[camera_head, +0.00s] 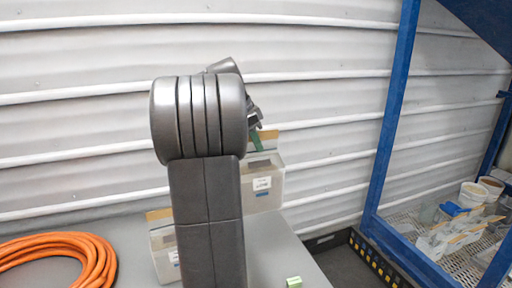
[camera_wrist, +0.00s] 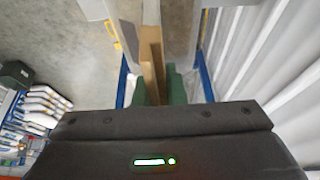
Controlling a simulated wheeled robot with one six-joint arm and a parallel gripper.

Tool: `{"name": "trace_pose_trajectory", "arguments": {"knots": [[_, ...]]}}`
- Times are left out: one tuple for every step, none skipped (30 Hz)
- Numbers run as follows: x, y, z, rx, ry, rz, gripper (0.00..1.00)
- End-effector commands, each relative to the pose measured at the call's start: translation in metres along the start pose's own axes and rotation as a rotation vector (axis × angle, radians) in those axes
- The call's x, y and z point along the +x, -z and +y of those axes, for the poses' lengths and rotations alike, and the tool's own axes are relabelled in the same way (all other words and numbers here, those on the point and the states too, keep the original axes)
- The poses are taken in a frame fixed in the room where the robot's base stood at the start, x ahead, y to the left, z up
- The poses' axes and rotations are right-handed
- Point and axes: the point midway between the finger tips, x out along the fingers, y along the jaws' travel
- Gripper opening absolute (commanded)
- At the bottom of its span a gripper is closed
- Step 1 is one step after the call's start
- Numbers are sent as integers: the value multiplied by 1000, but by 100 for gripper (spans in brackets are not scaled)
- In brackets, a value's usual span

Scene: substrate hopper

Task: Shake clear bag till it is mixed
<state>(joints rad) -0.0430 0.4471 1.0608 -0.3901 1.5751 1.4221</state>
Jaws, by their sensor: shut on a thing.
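A clear bag (camera_head: 266,188) with a brown top strip and a white label hangs upright from my gripper (camera_head: 259,141), right of my arm in the head view. The green fingers are shut on its top strip. My arm hides the bag's left side. In the wrist view the brown strip (camera_wrist: 152,60) runs between the green fingers of my gripper (camera_wrist: 157,88). I cannot tell how well its contents are mixed. A second, similar bag (camera_head: 164,255) stands on the grey table (camera_head: 130,232), partly hidden behind my arm.
A coiled orange hose (camera_head: 62,262) lies at the table's left. A small green object (camera_head: 294,282) sits near the front right edge. A blue frame (camera_head: 392,110) stands at the right, with tubs (camera_head: 472,194) and other items on its mesh. A ribbed white wall is behind.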

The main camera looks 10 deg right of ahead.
Motion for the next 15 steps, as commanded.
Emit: {"name": "trace_pose_trajectory", "arguments": {"knots": [[-21,9,-1,5,10,3,0],[-26,11,-1,4,8,2,0],[-28,12,0,3,4,1,0],[-26,11,0,1,1,1,0],[-17,7,1,-2,-3,0,0],[0,0,2,-4,-7,-1,0],[13,-6,2,-4,-8,-1,0],[24,-10,2,-5,-7,-1,0],[35,-15,2,-3,-6,0,0],[39,-16,1,-2,-2,1,0],[39,-16,1,-1,1,1,0],[38,-16,0,1,3,2,0],[37,-15,0,1,4,2,0],[37,-15,0,1,4,2,0],[37,-15,0,1,3,2,0]]}}
